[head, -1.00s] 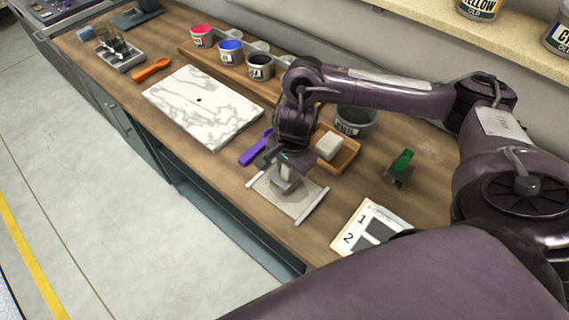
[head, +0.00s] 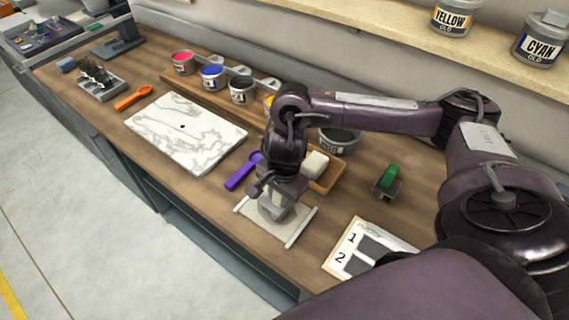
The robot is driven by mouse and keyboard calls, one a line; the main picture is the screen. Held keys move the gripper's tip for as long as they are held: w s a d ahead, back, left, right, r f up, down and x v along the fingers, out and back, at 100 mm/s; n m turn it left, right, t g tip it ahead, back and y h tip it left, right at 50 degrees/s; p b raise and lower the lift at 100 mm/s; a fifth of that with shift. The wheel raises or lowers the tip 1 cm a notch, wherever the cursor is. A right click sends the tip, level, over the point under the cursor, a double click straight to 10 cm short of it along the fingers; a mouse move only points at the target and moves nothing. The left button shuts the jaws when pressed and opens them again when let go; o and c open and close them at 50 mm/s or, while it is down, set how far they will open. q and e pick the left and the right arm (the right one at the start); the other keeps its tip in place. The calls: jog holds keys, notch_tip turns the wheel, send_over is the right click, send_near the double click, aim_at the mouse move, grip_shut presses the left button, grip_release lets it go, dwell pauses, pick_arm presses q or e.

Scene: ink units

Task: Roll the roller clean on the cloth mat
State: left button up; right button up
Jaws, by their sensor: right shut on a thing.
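The cloth mat (head: 279,232) lies on the wooden bench, pale grey with a light bar along each of two opposite ends. My right gripper (head: 276,198) points down over the mat and is shut on the roller (head: 272,211). Only a little of the roller shows, grey and pale, under the jaws at the far half of the mat. Its handle is mostly hidden by the gripper, and I cannot tell whether it touches the cloth. My left gripper is not in view.
A purple tool (head: 243,171) and a wooden tray (head: 329,176) with a white block (head: 315,164) lie close behind the mat. A green-handled tool (head: 388,178) and a numbered card (head: 347,250) are to the right. A marble slab (head: 185,132) and several ink cans stand left and behind.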

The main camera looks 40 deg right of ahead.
jog(key=shift+w+a, duration=0.3)
jog(key=shift+w, duration=0.5)
jog(key=shift+w+a, duration=0.3)
jog(key=shift+w, duration=0.5)
jog(key=shift+w+a, duration=0.3)
jog(key=shift+w, duration=0.45)
jog(key=shift+s+d, duration=0.25)
jog(key=shift+s, duration=0.4)
jog(key=shift+s+d, duration=0.25)
jog(key=shift+s, duration=0.45)
jog(key=shift+s+d, duration=0.25)
jog(key=shift+s, duration=0.4)
jog(key=shift+s+d+b, duration=0.2)
jog(key=shift+s+d, duration=0.05)
jog(key=shift+s, duration=0.45)
jog(key=shift+s+d+b, duration=0.15)
jog(key=shift+s+d, duration=0.05)
jog(key=shift+s, duration=0.45)
notch_tip(320, 180, up, 6)
jog(key=p, duration=0.5)
jog(key=shift+p, duration=0.35)
jog(key=shift+w, duration=0.1)
jog(key=shift+r, duration=0.1)
